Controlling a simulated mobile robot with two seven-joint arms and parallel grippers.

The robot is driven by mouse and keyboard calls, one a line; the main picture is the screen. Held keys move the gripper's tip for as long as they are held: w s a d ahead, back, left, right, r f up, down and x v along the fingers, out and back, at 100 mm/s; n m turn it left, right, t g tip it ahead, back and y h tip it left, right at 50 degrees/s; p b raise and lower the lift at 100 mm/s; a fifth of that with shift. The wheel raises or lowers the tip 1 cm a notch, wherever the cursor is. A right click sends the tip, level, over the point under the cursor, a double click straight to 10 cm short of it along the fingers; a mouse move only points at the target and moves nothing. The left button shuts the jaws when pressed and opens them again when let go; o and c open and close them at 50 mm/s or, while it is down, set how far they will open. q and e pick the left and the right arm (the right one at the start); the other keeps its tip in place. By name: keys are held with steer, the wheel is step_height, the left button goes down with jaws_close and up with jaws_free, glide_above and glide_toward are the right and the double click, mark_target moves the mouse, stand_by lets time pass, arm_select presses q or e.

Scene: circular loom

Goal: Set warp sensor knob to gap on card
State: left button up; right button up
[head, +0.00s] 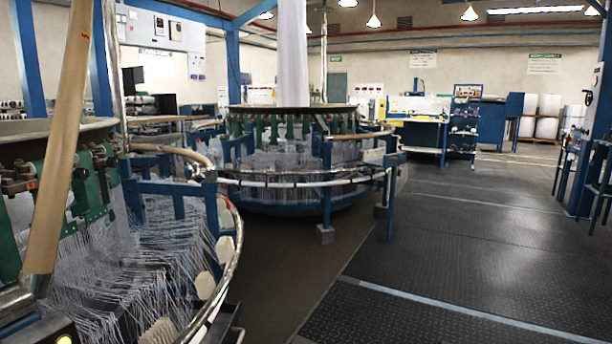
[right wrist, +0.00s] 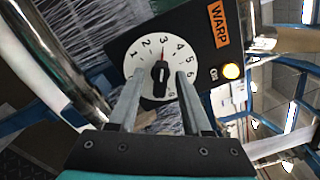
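The warp sensor knob (right wrist: 160,73) is a small black knob at the centre of a white numbered dial (right wrist: 149,48) in the right wrist view. Its red pointer line points close to the 3. An orange label reading WARP (right wrist: 219,24) is on the black box beside the dial. My right gripper (right wrist: 160,74) is open, with one finger on each side of the knob over the dial face; I cannot tell whether either touches it. Neither gripper shows in the head view. I see no card with a readable gap value.
A lit amber lamp (right wrist: 231,71) marked ON is on the box. A shiny metal rail (right wrist: 62,62) runs close on the left. In the head view, a circular loom (head: 228,275) fills the left, another (head: 290,170) stands behind, and open floor (head: 460,240) lies right.

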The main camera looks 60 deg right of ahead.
steer(key=s, duration=0.7)
steer(key=shift+d+p, duration=0.15)
steer(key=shift+p, duration=0.25)
steer(key=shift+o, duration=0.4)
stand_by(1.6)
